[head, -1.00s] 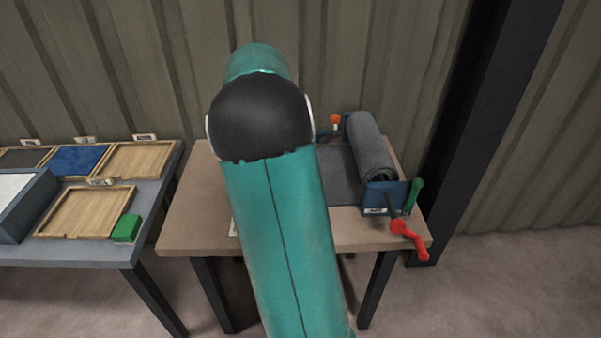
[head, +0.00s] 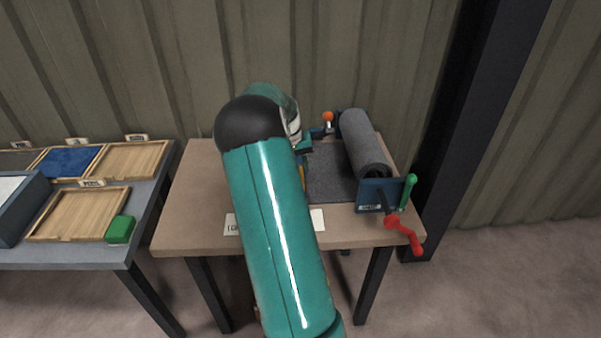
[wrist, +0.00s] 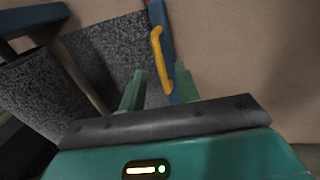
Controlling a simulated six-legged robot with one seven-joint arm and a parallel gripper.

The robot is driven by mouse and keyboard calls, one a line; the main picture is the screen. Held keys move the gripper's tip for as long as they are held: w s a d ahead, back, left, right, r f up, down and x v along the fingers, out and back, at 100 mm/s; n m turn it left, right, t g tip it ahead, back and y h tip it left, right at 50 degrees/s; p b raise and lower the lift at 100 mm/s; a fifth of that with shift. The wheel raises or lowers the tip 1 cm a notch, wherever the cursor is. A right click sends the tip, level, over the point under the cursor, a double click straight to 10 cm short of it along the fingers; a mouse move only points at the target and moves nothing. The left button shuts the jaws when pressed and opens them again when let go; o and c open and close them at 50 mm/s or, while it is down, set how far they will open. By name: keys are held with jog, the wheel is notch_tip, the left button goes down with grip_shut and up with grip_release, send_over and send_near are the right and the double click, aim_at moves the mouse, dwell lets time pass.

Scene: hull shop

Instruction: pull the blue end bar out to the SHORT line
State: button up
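The blue end bar (wrist: 157,14) runs along the free edge of the grey sheet (wrist: 103,50) in the wrist view, with a yellow handle (wrist: 158,52) on it. My gripper (wrist: 160,69) is open, its two green fingers apart on either side of the handle. I cannot tell whether they touch it. In the head view my arm hides most of the bar; a bit of yellow shows beside the sheet (head: 330,178). The grey roll (head: 361,140) sits in blue brackets (head: 372,194) at the right. A white label (head: 317,220) lies near the table's front edge; its text is hidden.
A red crank (head: 405,236) and a green lever (head: 408,192) stick out at the table's right front. An orange knob (head: 328,117) stands at the back. Another label (head: 231,225) lies left. A side table (head: 75,253) holds trays and a green block (head: 120,229).

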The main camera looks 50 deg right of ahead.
aim_at(302, 177)
jog(key=shift+s+d+f, duration=0.1)
jog(key=shift+s+f, duration=0.05)
jog(key=shift+f, duration=0.6)
jog(key=shift+s+d+f, duration=0.1)
jog(key=shift+f, duration=0.65)
grip_shut()
jog(key=w+a, duration=0.2)
jog(key=w, duration=0.1)
jog(key=w+a, duration=0.3)
jog(key=shift+w+a, duration=0.1)
jog(key=shift+a, duration=0.15)
grip_release()
jog(key=shift+r, duration=0.15)
